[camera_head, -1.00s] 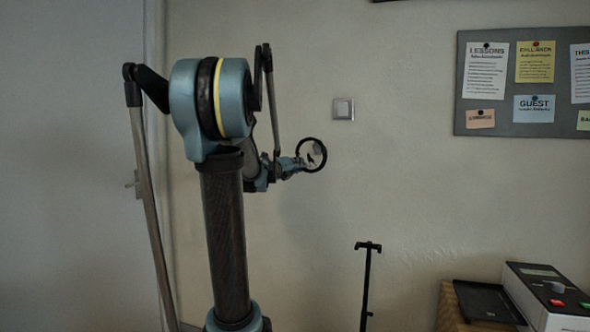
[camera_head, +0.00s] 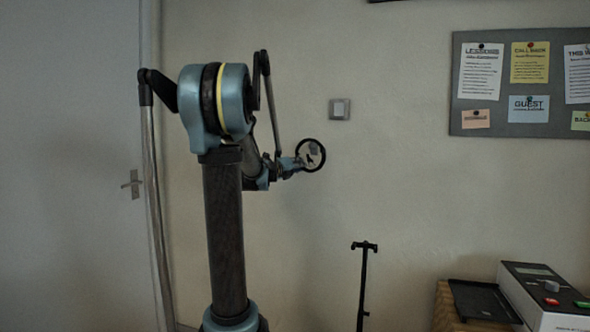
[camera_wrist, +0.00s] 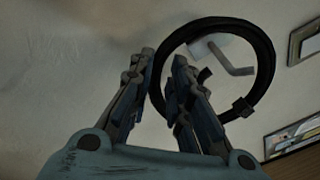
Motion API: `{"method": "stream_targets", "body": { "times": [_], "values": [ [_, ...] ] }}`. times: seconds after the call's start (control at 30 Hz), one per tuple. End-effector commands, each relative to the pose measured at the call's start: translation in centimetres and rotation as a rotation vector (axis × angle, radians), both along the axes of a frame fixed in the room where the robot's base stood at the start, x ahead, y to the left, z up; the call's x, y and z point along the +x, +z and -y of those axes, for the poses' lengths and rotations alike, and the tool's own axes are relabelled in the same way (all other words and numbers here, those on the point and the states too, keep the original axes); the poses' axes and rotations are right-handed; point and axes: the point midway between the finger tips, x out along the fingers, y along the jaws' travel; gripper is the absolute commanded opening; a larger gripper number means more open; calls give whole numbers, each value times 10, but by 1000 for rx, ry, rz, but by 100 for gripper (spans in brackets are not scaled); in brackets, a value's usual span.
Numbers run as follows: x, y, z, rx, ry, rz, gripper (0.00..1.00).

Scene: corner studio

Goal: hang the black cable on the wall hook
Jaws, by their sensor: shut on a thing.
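The black cable is a coiled ring (camera_head: 324,155) in front of the wall in the head view. It shows large in the wrist view (camera_wrist: 270,60), with a small dark clip low on its right side. My gripper (camera_wrist: 164,60) is shut on the ring's left side; it also shows in the head view (camera_head: 297,162). The pale wall hook (camera_wrist: 238,70) shows through the ring's opening in the wrist view, its plate partly overlapped by the ring's upper edge.
A thin black stand (camera_head: 363,285) rises below. A dark tray (camera_head: 485,300) and a device (camera_head: 545,300) sit at lower right. A door (camera_head: 75,150) is at left.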

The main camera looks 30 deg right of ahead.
Motion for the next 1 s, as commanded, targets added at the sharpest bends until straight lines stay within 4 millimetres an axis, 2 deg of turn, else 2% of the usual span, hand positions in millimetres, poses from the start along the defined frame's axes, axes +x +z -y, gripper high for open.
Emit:
{"method": "stream_targets", "body": {
  "times": [0.23, 0.57, 1.0],
  "values": [
    [8, -1, 10, 0, -1, 0, 0],
    [14, -13, 17, 0, -1, 0, 0],
    [16, -23, 19, 0, -1, 0, 0]
  ]
}}
